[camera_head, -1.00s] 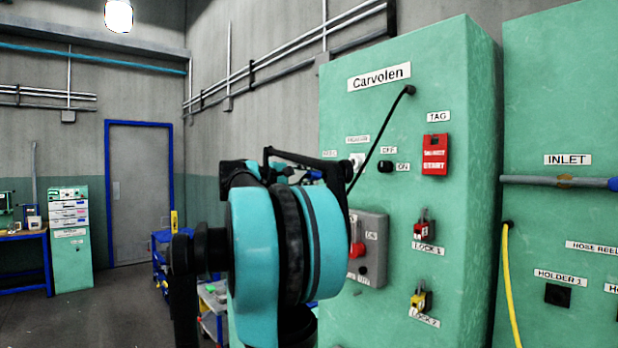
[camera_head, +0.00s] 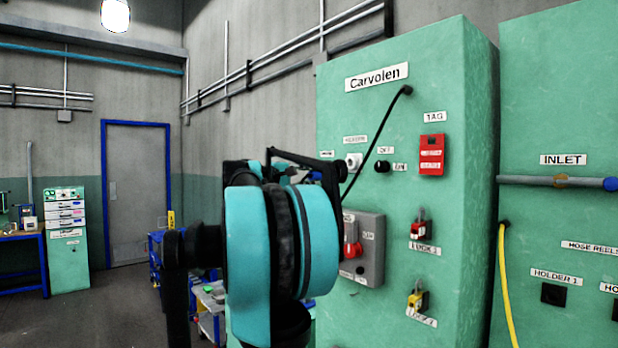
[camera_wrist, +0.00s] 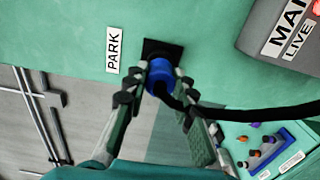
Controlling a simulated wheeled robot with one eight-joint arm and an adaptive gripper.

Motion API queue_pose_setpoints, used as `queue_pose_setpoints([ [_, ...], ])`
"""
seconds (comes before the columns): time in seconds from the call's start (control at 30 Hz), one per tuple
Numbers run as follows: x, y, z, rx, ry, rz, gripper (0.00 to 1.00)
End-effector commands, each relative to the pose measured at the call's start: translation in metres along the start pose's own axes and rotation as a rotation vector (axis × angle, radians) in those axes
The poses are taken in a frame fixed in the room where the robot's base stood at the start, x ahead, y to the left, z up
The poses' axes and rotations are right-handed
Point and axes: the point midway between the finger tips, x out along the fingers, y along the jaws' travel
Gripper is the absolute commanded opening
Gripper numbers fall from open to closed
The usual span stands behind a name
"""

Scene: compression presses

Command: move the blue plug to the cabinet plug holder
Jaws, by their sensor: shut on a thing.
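The blue plug (camera_wrist: 161,76) is between the two fingers of my gripper (camera_wrist: 160,92) in the wrist view, and the fingers are shut on it. It is right in front of a black square holder (camera_wrist: 163,48) beside the PARK label (camera_wrist: 113,50) on the green cabinet (camera_wrist: 210,25). I cannot tell whether the plug is seated in the holder or just short of it. A black cable (camera_wrist: 262,112) runs from the plug to the right. In the head view my arm hides most of the plug's area; the Carvolen cabinet (camera_head: 455,130) stands behind it.
A grey switch box (camera_head: 370,262) with a red knob (camera_head: 352,249) is close to my arm. A white round fitting (camera_head: 354,161), a black knob (camera_head: 381,166), a red tag (camera_head: 432,155) and two locks are on the cabinet face. The cable loops down from the cabinet's upper part.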

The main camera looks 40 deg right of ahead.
Motion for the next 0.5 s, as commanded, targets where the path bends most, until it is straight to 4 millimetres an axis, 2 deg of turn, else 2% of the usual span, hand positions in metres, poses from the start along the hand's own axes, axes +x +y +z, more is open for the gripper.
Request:
queue_pose_setpoints([
  [0.5, 0.012, 0.000, 0.000, 0.000, 0.000, 0.000, 0.00],
])
